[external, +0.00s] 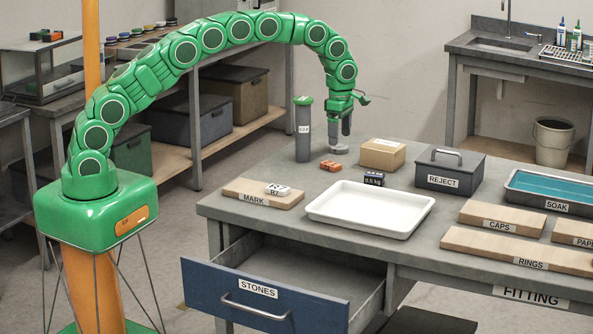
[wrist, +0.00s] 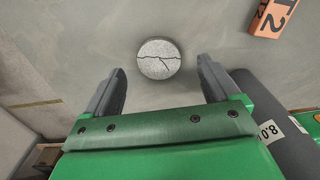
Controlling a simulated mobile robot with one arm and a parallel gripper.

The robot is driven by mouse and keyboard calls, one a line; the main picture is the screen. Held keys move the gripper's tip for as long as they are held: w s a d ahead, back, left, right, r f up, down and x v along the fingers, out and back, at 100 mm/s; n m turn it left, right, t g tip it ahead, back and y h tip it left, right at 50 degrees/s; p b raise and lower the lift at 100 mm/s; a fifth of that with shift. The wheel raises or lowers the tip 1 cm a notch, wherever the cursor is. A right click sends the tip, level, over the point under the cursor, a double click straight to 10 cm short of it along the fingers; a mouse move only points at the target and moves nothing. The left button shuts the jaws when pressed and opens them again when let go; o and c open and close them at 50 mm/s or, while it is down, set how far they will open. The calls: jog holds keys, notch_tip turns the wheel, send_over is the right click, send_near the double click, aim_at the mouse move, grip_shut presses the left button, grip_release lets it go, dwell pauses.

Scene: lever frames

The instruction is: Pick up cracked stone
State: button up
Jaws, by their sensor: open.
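The cracked stone (wrist: 159,59) is a round, pale grey speckled disc with a dark crack line across it and a short branch. In the wrist view it lies on the grey table top, ahead of and between the fingertips. In the external view the stone (external: 339,149) is a small grey disc near the table's far left part. My gripper (external: 344,130) points down close above it. In the wrist view my gripper (wrist: 160,70) has its two dark fingers wide apart, with nothing between them touching the stone.
A grey cylinder with a green cap (external: 304,135) stands close left of my gripper. An orange block (external: 330,165), cardboard box (external: 376,153) and dark weight (external: 373,177) are near. A white tray (external: 370,209) lies in front. The STONES drawer (external: 262,297) hangs open.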

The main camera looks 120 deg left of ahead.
aim_at(339, 146)
notch_tip(339, 146, down, 3)
jog(key=shift+s+a+f, duration=0.1)
jog(key=shift+f, duration=0.05)
jog(key=shift+c, duration=0.3)
jog(key=c, duration=1.1)
